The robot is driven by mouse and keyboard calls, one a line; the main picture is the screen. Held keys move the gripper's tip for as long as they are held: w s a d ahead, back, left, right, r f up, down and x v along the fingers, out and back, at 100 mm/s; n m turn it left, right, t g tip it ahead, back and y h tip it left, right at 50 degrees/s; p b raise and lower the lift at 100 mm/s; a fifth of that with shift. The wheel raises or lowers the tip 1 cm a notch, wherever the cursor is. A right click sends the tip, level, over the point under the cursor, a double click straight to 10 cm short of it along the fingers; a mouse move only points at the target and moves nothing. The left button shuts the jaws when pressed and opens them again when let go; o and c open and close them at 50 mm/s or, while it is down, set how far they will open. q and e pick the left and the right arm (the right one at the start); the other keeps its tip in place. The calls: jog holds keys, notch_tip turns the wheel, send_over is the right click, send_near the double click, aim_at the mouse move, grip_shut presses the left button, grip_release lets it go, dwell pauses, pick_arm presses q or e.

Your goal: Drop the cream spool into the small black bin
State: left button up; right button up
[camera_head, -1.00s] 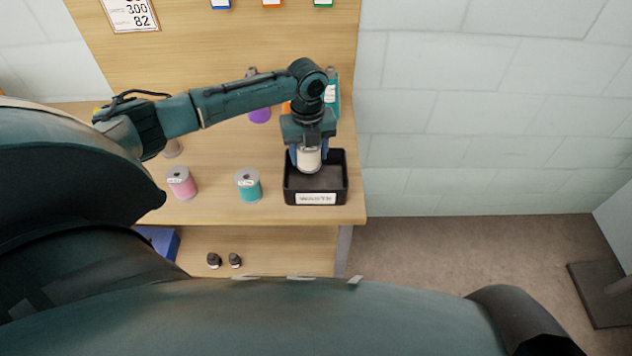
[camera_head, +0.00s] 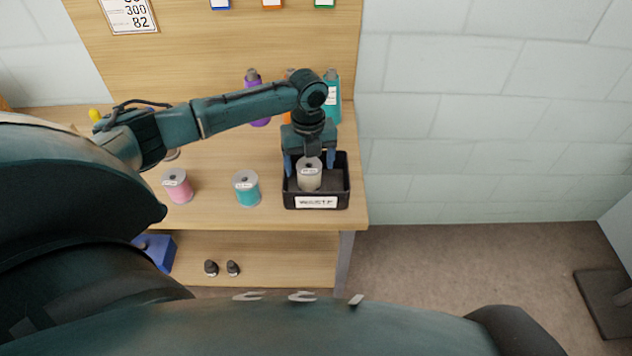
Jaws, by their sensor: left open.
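The cream spool (camera_head: 309,176) is inside the small black bin (camera_head: 317,203), which has a white label on its front and stands at the right end of the wooden table. The spool looks upright, toward the left of the bin. My left gripper (camera_head: 309,165) points down over the bin, with its blue fingers spread on either side of the spool. The fingers look apart from the spool. My right gripper is not in view.
A teal spool (camera_head: 247,189) and a pink spool (camera_head: 177,186) stand left of the bin. Purple (camera_head: 252,83), orange and teal (camera_head: 332,97) bottles stand behind my arm. A lower shelf (camera_head: 275,265) holds two small dark items and a blue box (camera_head: 156,250).

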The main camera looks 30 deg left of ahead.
pick_arm(q)
notch_tip(320, 180, up, 13)
jog(key=shift+r, duration=0.15)
dwell(0.4)
jog(key=s+d+f+n+t+h, duration=0.2)
jog(key=s+d+f+n, duration=0.7)
jog(key=s+d+f, duration=0.5)
jog(key=s+a+n+t+y, duration=0.2)
jog(key=s+a+n, duration=0.2)
jog(key=s+n, duration=0.9)
jog(key=w+d+f+n+t+h, duration=0.1)
jog(key=w+d+f+t+h, duration=0.2)
jog(key=w+d+f+t, duration=0.3)
jog(key=shift+w+f+n+t, duration=0.3)
jog(key=shift+w+f+n, duration=0.1)
jog(key=shift+w, duration=0.45)
